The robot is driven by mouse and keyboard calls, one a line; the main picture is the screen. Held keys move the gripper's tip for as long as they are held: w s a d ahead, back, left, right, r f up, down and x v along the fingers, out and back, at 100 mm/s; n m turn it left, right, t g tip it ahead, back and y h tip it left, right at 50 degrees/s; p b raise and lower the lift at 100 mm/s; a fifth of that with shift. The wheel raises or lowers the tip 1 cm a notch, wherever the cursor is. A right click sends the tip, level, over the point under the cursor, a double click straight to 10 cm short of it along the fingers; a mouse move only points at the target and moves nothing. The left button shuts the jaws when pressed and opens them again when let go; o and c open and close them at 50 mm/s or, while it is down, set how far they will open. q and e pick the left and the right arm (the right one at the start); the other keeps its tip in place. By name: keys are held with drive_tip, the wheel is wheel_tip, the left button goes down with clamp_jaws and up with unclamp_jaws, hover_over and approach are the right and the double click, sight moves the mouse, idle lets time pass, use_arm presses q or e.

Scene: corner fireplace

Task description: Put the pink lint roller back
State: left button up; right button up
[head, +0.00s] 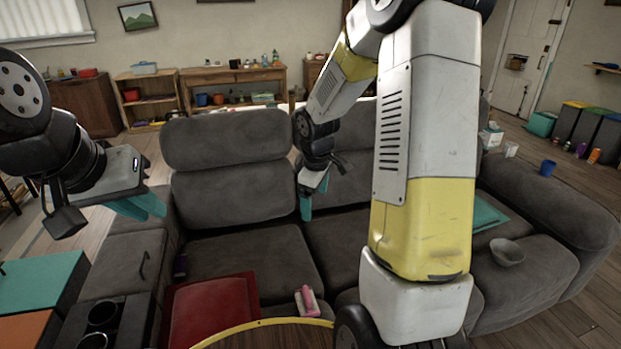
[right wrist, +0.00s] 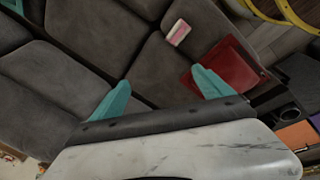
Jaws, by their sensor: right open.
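The pink lint roller (head: 308,300), pink with a pale white part, lies at the front edge of the grey sofa seat, right of a red tray-like object (head: 208,312). It also shows in the right wrist view (right wrist: 178,32), beyond my fingers. My right gripper (head: 314,196) is open and empty above the sofa's middle, behind the lint roller and apart from it. In the right wrist view its two teal fingers (right wrist: 160,90) are wide apart. My left gripper (head: 140,205) hangs at the left over the sofa's arm; the gap between its teal fingers is unclear.
A round yellow-rimmed table (head: 262,323) stands at the front. A black cup holder (head: 100,325) and teal box top (head: 45,280) are at lower left. My right arm hides part of the sofa.

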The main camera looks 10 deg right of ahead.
drive_tip(key=s+a+r+m+t+y, duration=0.1)
drive_tip(key=s+a+r+m, duration=0.1)
drive_tip(key=s+r+m, duration=0.3)
drive_tip(key=s+a+r+m+t+y, duration=0.1)
drive_tip(key=s+r+m, duration=0.3)
drive_tip(key=s+r, duration=1)
drive_tip(key=s+a+t, duration=0.1)
drive_tip(key=s, duration=0.2)
drive_tip(key=shift+s+m+t+y, duration=0.15)
drive_tip(key=shift+m+t+y, duration=0.15)
drive_tip(key=shift+m, duration=0.1)
